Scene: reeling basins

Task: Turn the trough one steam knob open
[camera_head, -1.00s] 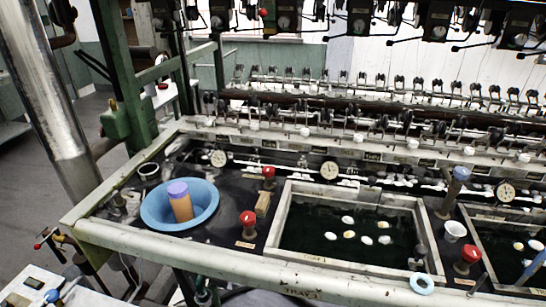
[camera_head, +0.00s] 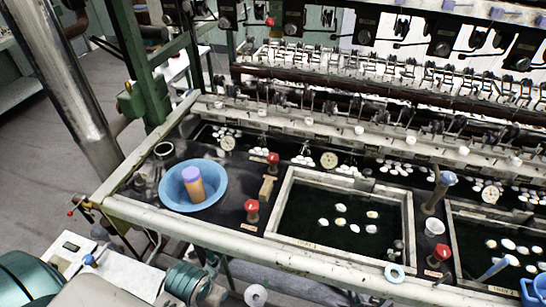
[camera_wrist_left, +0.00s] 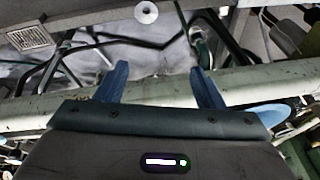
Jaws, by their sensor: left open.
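The trough (camera_head: 345,257) is a pale-framed basin of dark water with several white and yellowish cocoons floating in it. A red knob (camera_head: 252,207) stands by its left front corner, with a small label below. A second red knob (camera_head: 273,158) stands farther back, by its left rear corner. A third red knob (camera_head: 438,255) stands to its right. I cannot read which is the steam knob. In the left wrist view, my left gripper (camera_wrist_left: 160,87) is open and empty, its blue fingers apart over a pale rail (camera_wrist_left: 150,90). No knob shows between them. My right gripper is not visible.
A blue bowl (camera_head: 218,193) with an orange, purple-topped container (camera_head: 193,183) sits left of the trough. A pale front rail (camera_head: 150,219) edges the bench. A light blue ring (camera_head: 395,273) lies on it. Reeling machinery (camera_head: 400,85) crowds the back.

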